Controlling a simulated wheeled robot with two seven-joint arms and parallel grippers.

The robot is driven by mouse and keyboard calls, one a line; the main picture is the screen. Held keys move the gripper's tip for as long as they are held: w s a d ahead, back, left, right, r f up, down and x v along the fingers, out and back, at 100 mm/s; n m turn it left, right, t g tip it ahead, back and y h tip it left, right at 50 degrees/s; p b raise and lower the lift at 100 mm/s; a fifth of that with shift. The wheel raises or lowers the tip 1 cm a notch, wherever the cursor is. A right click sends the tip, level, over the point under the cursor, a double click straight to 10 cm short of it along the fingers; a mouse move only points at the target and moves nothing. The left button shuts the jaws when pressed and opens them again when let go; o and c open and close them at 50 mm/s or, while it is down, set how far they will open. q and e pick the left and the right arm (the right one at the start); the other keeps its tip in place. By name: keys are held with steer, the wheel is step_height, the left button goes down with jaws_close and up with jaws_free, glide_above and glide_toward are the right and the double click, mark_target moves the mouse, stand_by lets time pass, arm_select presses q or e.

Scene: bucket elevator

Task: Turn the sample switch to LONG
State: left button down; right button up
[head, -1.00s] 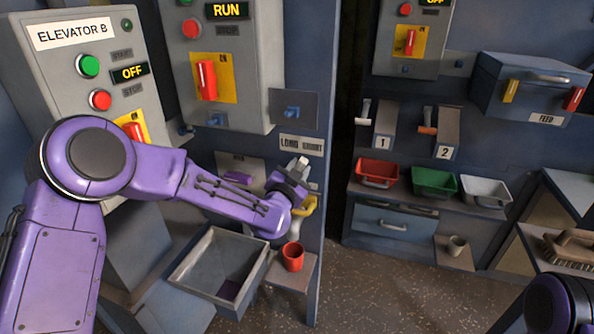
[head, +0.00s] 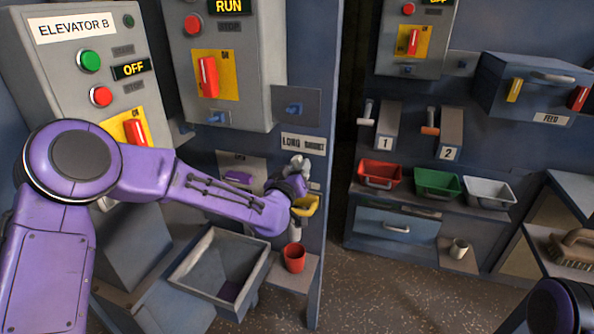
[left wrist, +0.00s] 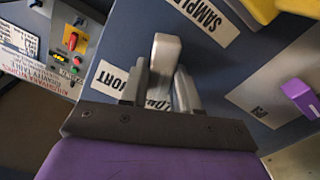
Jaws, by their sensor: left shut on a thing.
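The sample switch shows in the left wrist view as a grey metal lever (left wrist: 166,52) on a dark blue panel, between the two fingers of my left gripper (left wrist: 160,90). The gripper is shut on it. A white plate reading SAMPLE (left wrist: 203,18) is beyond the lever. A LONG/SHORT plate (left wrist: 142,98) lies behind the fingers, partly hidden. In the head view my left gripper (head: 297,170) is at the panel, just below the same white plate (head: 303,144). The switch's exact angle is hard to read there. My right gripper is not in view; only part of my right arm shows.
A yellow scoop-like part (head: 307,205) is just below my left gripper. A red cup (head: 294,258) stands on a small shelf beneath, beside a grey open bin (head: 192,272). Red (head: 379,174), green (head: 437,183) and grey (head: 489,192) trays stand to the right.

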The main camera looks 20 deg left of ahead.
arm_select(q)
steer(key=shift+a+f+n, duration=0.1)
steer(key=shift+f+n, duration=0.05)
steer(key=shift+n, duration=0.95)
steer(key=c, duration=0.9)
jaws_free()
steer(key=shift+s, duration=0.1)
steer(key=s+b, duration=0.1)
steer(key=s, duration=0.9)
steer(key=shift+s+a+b, duration=0.15)
steer(key=shift+s+b, duration=0.1)
steer(key=shift+b, duration=0.05)
